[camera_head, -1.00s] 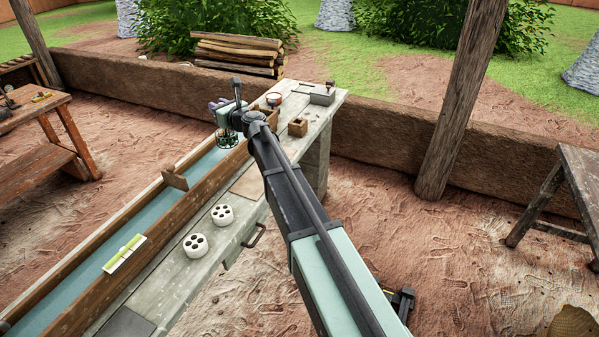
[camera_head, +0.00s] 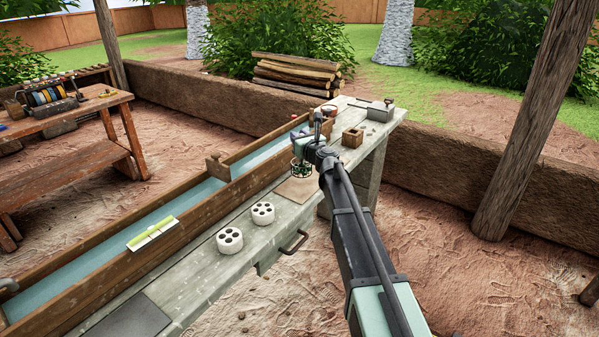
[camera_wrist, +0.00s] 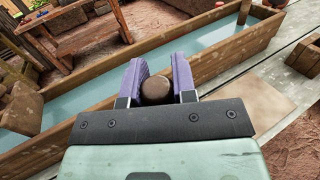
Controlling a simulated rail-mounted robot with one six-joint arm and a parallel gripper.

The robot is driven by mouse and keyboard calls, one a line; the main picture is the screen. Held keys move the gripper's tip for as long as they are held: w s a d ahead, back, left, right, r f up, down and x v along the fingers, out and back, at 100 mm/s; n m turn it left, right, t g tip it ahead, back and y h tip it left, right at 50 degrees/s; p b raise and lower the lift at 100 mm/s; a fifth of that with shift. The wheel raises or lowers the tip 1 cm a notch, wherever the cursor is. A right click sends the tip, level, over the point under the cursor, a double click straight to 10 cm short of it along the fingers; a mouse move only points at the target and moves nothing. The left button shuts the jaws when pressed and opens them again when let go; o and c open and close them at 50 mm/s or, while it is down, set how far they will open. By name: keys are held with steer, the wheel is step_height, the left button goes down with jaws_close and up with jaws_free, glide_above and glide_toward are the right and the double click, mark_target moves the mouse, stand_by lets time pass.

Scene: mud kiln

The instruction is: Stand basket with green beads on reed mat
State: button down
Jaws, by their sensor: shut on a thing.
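The basket with green beads (camera_head: 301,168) is a small dark open wire basket with green on it, hanging upright under my gripper (camera_head: 308,148). In the head view it overlaps the far part of the reed mat (camera_head: 296,192), a flat tan square on the grey bench. I cannot tell whether it touches the mat. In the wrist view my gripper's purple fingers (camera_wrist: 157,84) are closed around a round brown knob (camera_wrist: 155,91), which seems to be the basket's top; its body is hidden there. The mat also shows in the wrist view (camera_wrist: 262,103), right of the fingers.
A wooden water trough (camera_head: 190,200) runs along the bench's left side, with a raised wooden divider (camera_head: 217,166). Two white blocks with dark holes (camera_head: 230,240) (camera_head: 263,213) stand nearer on the bench. A small wooden box (camera_head: 352,138) stands beyond my gripper.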

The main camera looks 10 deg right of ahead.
step_height(320, 180, down, 5)
steer(key=b, duration=0.4)
steer(key=shift+f, duration=0.15)
steer(key=shift+r, duration=0.3)
steer(key=shift+f, duration=0.2)
steer(key=c, duration=0.9)
jaws_free()
